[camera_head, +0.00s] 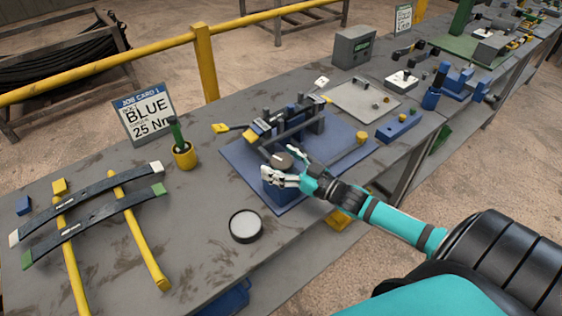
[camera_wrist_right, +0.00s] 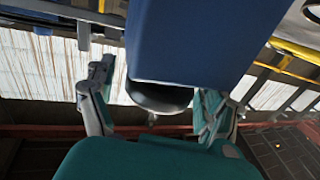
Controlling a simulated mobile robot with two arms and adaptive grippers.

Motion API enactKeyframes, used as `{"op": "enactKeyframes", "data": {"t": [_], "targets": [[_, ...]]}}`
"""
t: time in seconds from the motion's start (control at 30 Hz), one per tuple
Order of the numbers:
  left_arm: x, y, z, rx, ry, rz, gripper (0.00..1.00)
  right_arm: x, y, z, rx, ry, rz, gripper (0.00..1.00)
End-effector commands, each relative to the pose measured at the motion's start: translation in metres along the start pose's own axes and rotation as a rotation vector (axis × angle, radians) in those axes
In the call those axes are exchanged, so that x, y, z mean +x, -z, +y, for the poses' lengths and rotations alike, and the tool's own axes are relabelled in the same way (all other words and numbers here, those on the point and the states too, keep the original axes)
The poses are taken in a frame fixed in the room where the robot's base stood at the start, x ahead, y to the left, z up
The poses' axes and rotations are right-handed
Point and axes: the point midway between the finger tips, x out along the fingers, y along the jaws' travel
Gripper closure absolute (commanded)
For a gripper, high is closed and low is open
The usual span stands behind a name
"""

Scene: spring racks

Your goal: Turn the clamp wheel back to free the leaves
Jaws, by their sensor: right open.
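The clamp wheel (camera_head: 281,160) is a round grey-brown disc above a blue block (camera_head: 277,192) at the front of the blue fixture plate (camera_head: 240,160). My right gripper (camera_head: 279,164) is open, with its fingers on either side of the wheel. In the right wrist view the blue block (camera_wrist_right: 195,40) fills the upper middle, and the dark wheel (camera_wrist_right: 160,98) sits between the open fingers; I cannot tell whether they touch it. Dark bars (camera_head: 287,124), apparently the clamped leaves, sit in the fixture behind the wheel. My left gripper is out of view.
Two dark curved leaves (camera_head: 95,185) (camera_head: 100,222) lie across yellow rails at the left. A job card (camera_head: 143,113) reads BLUE, 25 Nm. A yellow pot (camera_head: 184,155) and round container (camera_head: 246,226) stand nearby. A grey tray (camera_head: 363,102) and blue block (camera_head: 398,127) lie right.

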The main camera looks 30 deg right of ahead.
Motion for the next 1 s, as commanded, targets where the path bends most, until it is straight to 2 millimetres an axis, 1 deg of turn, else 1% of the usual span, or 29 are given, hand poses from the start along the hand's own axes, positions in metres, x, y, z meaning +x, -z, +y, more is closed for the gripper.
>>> {"op": "enactKeyframes", "data": {"t": [0.13, 0.23, 0.37, 0.5, 0.7, 0.83, 1.0], "targets": [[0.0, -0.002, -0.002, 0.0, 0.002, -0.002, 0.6, -0.003, -0.001, 0.0, 0.0, 0.0, -0.001, 0.15], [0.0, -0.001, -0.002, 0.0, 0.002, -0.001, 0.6, -0.012, -0.001, 0.0, 0.001, -0.001, -0.003, 0.15], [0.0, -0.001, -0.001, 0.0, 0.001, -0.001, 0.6, -0.034, -0.002, 0.0, 0.0, 0.0, -0.006, 0.15], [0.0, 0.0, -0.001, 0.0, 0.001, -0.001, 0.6, -0.063, -0.002, -0.001, 0.0, 0.0, -0.006, 0.15], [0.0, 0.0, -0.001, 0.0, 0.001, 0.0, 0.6, -0.099, -0.002, 0.0, 0.002, 0.0, -0.004, 0.15], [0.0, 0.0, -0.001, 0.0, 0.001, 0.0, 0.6, -0.113, -0.001, 0.0, 0.001, 0.0, -0.002, 0.15], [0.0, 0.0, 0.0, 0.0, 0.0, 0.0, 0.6, -0.12, 0.0, 0.0, 0.0, 0.0, 0.0, 0.15]]}}
